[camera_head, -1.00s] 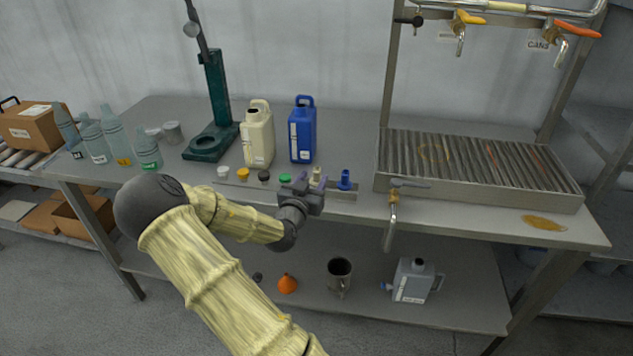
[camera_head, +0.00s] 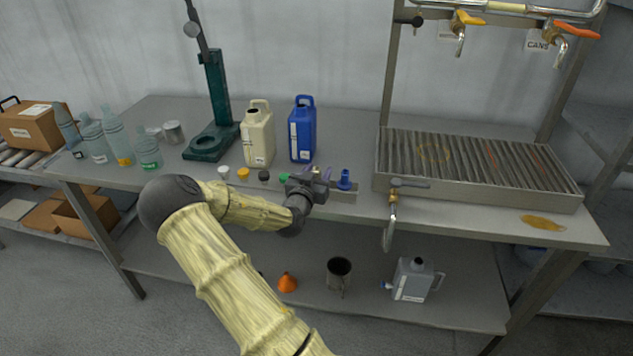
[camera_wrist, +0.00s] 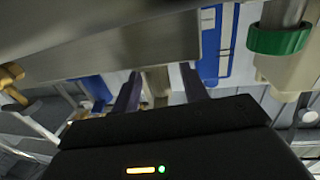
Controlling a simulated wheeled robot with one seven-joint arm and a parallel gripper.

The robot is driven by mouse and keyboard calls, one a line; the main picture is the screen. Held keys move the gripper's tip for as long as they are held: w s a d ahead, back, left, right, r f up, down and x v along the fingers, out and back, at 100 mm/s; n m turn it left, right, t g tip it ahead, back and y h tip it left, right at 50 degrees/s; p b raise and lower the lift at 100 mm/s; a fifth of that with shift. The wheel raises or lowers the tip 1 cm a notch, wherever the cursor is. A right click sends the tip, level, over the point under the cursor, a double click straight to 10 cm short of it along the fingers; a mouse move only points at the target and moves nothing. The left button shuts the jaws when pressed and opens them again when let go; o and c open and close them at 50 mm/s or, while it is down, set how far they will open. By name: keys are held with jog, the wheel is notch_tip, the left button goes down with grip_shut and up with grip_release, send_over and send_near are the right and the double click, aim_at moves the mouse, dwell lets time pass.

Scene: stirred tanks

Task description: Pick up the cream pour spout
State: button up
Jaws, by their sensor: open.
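My gripper (camera_head: 316,174) is at the front edge of the bench, just left of the blue spout (camera_head: 344,180). The cream pour spout is hidden behind my gripper in the head view. In the wrist view, a pale, shaded piece that looks like the cream pour spout (camera_wrist: 156,82) shows between the two purple fingers. My gripper (camera_wrist: 161,86) is open, with a finger on either side of that piece. I cannot tell whether either finger touches it.
A green cap (camera_head: 284,177) sits close left of my gripper, with dark, yellow and white caps further left. A cream jug (camera_head: 258,138) and blue jug (camera_head: 302,132) stand behind. The grated tray (camera_head: 470,165) is to the right.

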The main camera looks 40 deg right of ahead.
aim_at(317, 168)
grip_shut()
jog(key=shift+r, duration=0.1)
notch_tip(317, 168, up, 10)
jog(key=shift+f, duration=0.1)
dwell(0.5)
dwell(0.4)
